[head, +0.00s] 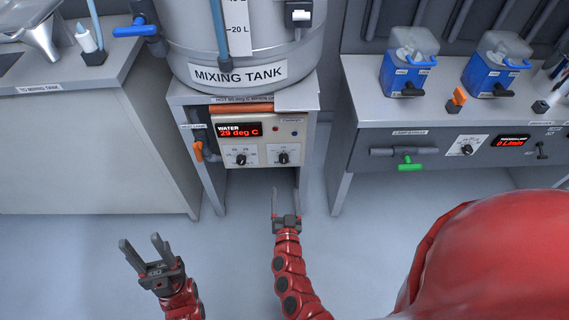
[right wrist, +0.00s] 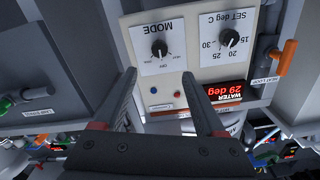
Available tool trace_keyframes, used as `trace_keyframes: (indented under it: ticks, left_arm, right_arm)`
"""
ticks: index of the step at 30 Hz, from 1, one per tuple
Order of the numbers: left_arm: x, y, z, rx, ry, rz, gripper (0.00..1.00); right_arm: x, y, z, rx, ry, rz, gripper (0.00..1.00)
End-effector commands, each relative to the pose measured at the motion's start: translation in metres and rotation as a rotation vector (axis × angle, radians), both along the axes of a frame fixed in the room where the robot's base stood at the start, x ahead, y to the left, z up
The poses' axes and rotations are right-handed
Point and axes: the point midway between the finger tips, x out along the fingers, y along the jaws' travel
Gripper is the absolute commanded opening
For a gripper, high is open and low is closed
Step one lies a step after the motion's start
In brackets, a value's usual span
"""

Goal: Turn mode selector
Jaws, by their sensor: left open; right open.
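The mode selector (head: 283,158) is a black knob on a white plate at the lower right of the heater panel (head: 274,134). In the right wrist view the picture is upside down, and the knob (right wrist: 159,48) shows under the MODE label, beyond the fingertips. My right gripper (head: 286,190) is open and empty, in front of and below the panel, lined up with the knob but apart from it; its fingers (right wrist: 160,74) also frame the right wrist view. My left gripper (head: 140,240) is open and empty, low and left over the floor.
The SET deg C knob (head: 241,160) sits left of the mode selector. The display (head: 239,130) reads water 29 deg C. An orange valve handle (head: 197,151) is left of the panel. The mixing tank (head: 240,45) stands above; side benches flank it.

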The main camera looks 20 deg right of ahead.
Motion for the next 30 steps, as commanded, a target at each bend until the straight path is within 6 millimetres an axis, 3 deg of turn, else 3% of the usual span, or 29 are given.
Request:
trace_keyframes:
  ticks: [9, 15, 21, 29, 30]
  left_arm:
    - [0.0, 0.0, -0.009, 0.0, 0.0, 0.0, 0.5]
    - [0.0, 0.0, -0.015, 0.0, 0.0, 0.0, 0.5]
    - [0.0, 0.0, -0.016, 0.0, 0.0, 0.0, 0.5]
    - [0.0, 0.0, -0.016, 0.0, 0.0, 0.0, 0.5]
    - [0.0, 0.0, -0.016, 0.0, 0.0, 0.0, 0.5]
  right_arm:
    - [0.075, -0.022, 0.001, -0.002, -0.005, 0.0, 0.72]
    - [0.107, -0.031, 0.0, -0.001, -0.004, 0.0, 0.72]
    - [0.121, -0.035, 0.001, -0.001, -0.004, -0.001, 0.72]
    - [0.121, -0.036, 0.001, -0.001, -0.003, -0.002, 0.72]
    - [0.121, -0.036, 0.001, -0.001, -0.003, -0.002, 0.67]
